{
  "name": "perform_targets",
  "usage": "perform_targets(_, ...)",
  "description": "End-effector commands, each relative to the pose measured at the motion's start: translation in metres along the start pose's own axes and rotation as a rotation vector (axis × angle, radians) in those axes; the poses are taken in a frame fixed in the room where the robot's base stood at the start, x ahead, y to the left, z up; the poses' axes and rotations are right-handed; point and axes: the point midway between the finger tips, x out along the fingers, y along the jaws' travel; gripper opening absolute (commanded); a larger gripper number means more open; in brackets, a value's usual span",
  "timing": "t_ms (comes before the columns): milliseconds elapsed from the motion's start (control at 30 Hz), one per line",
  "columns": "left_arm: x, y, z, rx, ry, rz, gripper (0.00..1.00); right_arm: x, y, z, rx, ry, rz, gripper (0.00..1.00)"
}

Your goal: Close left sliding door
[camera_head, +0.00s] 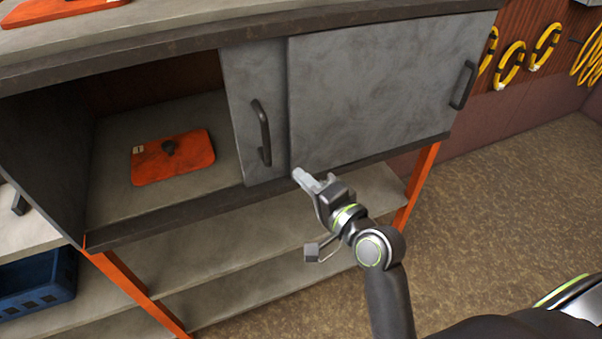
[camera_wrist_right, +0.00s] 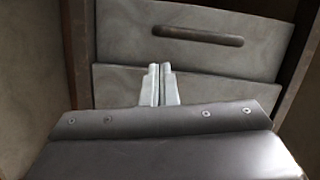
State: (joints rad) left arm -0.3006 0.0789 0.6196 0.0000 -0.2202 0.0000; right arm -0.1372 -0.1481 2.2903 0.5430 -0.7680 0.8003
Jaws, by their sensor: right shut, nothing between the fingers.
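The left sliding door (camera_head: 254,110) is a grey panel with a dark vertical bar handle (camera_head: 261,133). It stands mostly behind the right sliding door (camera_head: 375,90), so the left part of the cabinet is open. The right door has its own dark handle (camera_head: 463,86) near its right edge. My right gripper (camera_head: 300,177) is shut and empty, to the lower right of the left door's handle, in front of the cabinet's lower edge in the picture. In the right wrist view its fingers (camera_wrist_right: 158,84) are together. My left gripper is not in view.
An orange plate (camera_head: 173,157) with a dark knob lies inside the open compartment. Orange legs (camera_head: 420,180) and lower shelves (camera_head: 260,230) are below. A blue crate (camera_head: 38,282) is at lower left. Yellow coils (camera_head: 510,65) hang at the back right. The floor (camera_head: 500,220) at right is clear.

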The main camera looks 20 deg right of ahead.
Motion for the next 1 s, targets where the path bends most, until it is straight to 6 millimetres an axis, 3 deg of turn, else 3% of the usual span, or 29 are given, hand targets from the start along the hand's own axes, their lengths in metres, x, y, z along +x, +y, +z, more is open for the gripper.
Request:
perform_targets(300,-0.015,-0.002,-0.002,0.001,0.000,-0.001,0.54,0.054,-0.002,0.000,-0.001,0.000,0.001,0.00)
perform_targets(500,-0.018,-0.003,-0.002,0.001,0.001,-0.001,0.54,0.074,0.000,0.000,-0.002,0.000,0.003,0.00)
perform_targets(1000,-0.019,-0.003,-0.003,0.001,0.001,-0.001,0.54,0.081,0.001,0.000,-0.002,0.002,0.002,0.00)
